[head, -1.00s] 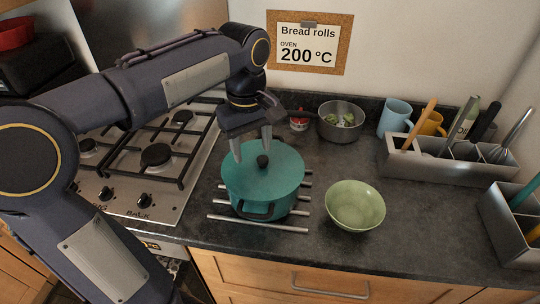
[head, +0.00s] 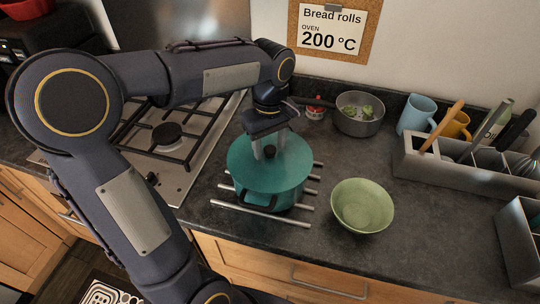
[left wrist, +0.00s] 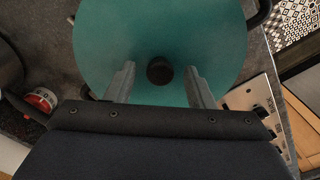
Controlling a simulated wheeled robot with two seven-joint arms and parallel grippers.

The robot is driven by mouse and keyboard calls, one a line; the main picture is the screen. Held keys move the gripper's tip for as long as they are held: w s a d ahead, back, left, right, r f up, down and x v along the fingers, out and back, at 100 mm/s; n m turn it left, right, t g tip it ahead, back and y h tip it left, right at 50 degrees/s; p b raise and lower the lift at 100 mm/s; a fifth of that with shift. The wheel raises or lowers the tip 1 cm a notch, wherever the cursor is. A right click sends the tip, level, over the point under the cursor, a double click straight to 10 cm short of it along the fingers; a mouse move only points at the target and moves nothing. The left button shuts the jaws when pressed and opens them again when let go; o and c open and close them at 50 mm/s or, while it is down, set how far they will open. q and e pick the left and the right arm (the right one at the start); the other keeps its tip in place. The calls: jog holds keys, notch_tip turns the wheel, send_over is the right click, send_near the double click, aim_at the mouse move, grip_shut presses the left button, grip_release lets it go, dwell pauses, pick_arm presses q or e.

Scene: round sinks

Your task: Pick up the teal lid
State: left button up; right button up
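The teal lid (head: 248,163) sits on a teal pot (head: 285,198) on the counter, with a dark round knob (head: 270,152) at its middle. My left gripper (head: 263,153) is over the lid, its two fingers pointing down beside the knob. In the left wrist view the lid (left wrist: 160,35) fills the upper middle. There the fingers of the left gripper (left wrist: 160,82) are apart, one on each side of the knob (left wrist: 160,71), with gaps between. My right gripper does not show.
The pot stands on a rack of metal bars (head: 260,213). A green bowl (head: 362,207) stands to its right, and a grey pan (head: 358,118) with green food is behind. The gas hob (head: 165,150) is left. A utensil holder (head: 450,165) and mugs (head: 416,112) are at the right.

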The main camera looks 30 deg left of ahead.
aim_at(270, 148)
pick_arm(q)
grip_shut()
jog(key=shift+r, duration=0.15)
jog(key=shift+r, duration=0.3)
notch_tip(270, 148, up, 2)
jog(key=shift+r, duration=0.1)
jog(key=s+a+r+b, duration=0.2)
jog(key=s+r, duration=0.8)
jog(key=s, duration=0.4)
